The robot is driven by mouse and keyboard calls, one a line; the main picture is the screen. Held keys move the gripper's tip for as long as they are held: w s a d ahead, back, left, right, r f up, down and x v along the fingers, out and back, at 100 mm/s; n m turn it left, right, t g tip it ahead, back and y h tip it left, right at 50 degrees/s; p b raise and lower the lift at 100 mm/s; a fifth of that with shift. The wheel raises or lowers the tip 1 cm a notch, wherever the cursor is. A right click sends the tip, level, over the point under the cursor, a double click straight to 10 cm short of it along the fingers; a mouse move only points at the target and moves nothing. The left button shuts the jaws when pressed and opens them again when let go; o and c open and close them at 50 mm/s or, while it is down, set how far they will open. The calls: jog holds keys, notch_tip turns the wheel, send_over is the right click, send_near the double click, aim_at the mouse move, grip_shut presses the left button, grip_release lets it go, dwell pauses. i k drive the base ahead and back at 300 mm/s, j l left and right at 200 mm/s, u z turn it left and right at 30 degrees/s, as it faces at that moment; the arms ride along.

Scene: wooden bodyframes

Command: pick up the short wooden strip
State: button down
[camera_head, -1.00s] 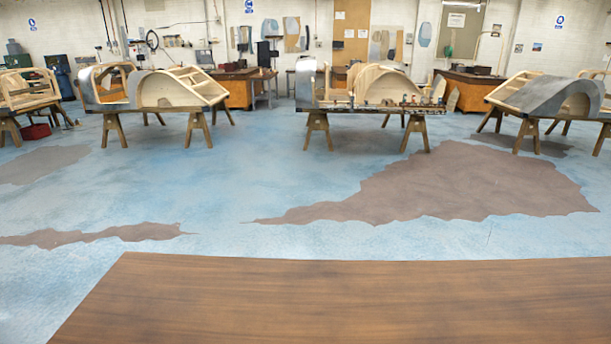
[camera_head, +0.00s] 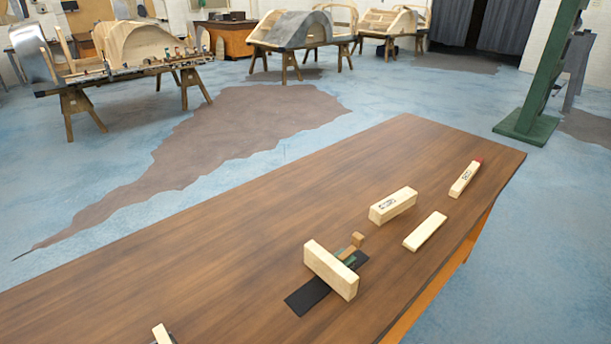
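Two slim pale wooden strips lie near the right end of the brown table, and I cannot tell for sure which one is the short wooden strip. One is a plain flat strip (camera_head: 425,231) close to the table's front edge. The other is a strip with a red end and dark marking (camera_head: 465,180), farther back to the right. Both lie apart from the other pieces. My gripper is not in view.
On the wooden table (camera_head: 230,235) are a thicker marked block (camera_head: 393,206) and a large pale block (camera_head: 330,270) by a black strip (camera_head: 307,297) and small pieces. Another pale piece (camera_head: 162,334) is cut off below. A green post (camera_head: 545,75) stands beyond.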

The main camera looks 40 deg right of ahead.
aim_at(418, 237)
jog(key=z, duration=1.2)
